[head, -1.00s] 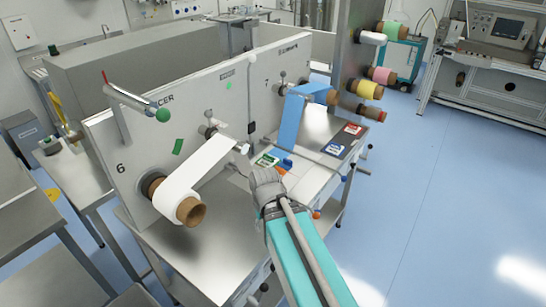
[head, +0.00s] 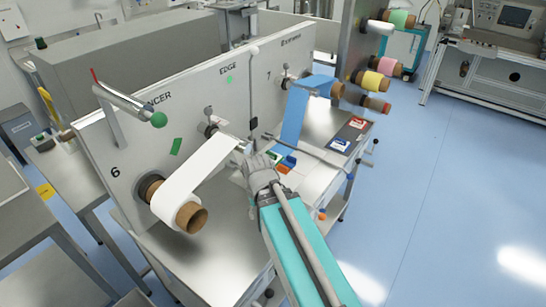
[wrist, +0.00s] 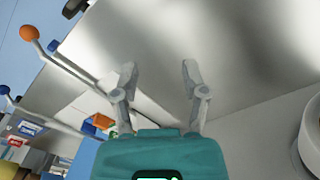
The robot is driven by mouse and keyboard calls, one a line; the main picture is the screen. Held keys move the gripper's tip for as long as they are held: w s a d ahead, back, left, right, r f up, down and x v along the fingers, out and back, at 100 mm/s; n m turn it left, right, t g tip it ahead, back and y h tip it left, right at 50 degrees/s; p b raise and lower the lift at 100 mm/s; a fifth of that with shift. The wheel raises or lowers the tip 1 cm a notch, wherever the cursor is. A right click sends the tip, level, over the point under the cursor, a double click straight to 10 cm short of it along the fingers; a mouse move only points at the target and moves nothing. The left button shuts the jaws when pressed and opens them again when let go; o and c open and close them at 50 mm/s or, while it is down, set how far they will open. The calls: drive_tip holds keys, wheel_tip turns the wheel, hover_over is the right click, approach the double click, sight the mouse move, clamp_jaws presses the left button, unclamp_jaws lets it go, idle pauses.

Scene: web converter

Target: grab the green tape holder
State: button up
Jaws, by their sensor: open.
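My gripper (head: 248,153) is over the machine's work table in the head view, beside the white web. In the wrist view my gripper (wrist: 158,72) has its two fingers apart, with nothing between them but the grey metal surface beyond. A small green item (head: 272,156), which may be the green tape holder, shows just behind my gripper in the head view, partly hidden by it. A blue holder (head: 287,161) and an orange one (head: 283,169) are beside it. In the wrist view the blue holder (wrist: 87,130) and orange holder (wrist: 102,121) lie left of the fingers.
The white web runs to a roll (head: 191,217) at the table's front left. A blue web (head: 305,110) hangs behind my gripper. A rod with an orange knob (wrist: 29,33) crosses the wrist view's left. Red and blue cards (head: 349,135) lie right; floor beyond is clear.

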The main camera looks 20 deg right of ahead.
drive_tip(key=shift+o, duration=0.3)
